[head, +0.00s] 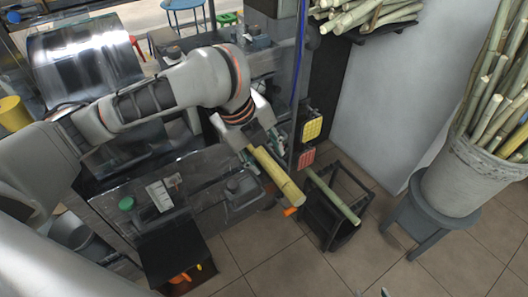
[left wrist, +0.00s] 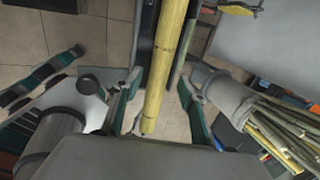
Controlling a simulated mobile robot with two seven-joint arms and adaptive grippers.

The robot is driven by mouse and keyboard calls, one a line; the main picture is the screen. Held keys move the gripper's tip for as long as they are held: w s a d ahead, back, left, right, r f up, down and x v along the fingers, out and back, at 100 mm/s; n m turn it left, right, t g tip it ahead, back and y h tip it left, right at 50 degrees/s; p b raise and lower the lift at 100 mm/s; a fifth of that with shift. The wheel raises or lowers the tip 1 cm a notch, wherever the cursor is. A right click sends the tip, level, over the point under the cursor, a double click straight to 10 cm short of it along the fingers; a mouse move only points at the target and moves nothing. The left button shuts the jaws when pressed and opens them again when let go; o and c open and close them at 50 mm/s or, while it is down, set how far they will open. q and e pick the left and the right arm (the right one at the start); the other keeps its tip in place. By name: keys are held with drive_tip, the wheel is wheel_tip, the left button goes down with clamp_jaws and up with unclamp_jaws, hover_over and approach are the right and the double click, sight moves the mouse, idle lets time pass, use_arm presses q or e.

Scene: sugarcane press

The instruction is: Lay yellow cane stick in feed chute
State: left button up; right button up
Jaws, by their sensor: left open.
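The yellow cane stick (head: 278,175) slants down to the right at the press's right edge in the head view. In the left wrist view, the yellow cane stick (left wrist: 168,55) runs lengthwise between the spread fingers of my left gripper (left wrist: 160,88). My left gripper (head: 257,143) is open at the stick's upper end, with gaps visible between fingers and stick. I cannot clearly make out the feed chute; the arm and stick cover part of that area. A small pale part at the bottom edge of the head view may be my right gripper (head: 385,292); its fingers cannot be read.
A green cane stick (head: 333,195) slants over a black open frame (head: 326,222) on the floor. A bucket of canes (head: 468,175) stands on a grey stool (head: 432,218) at right. Tiled floor is clear in front.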

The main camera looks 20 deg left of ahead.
use_arm(q)
drive_tip(key=v, duration=1.2)
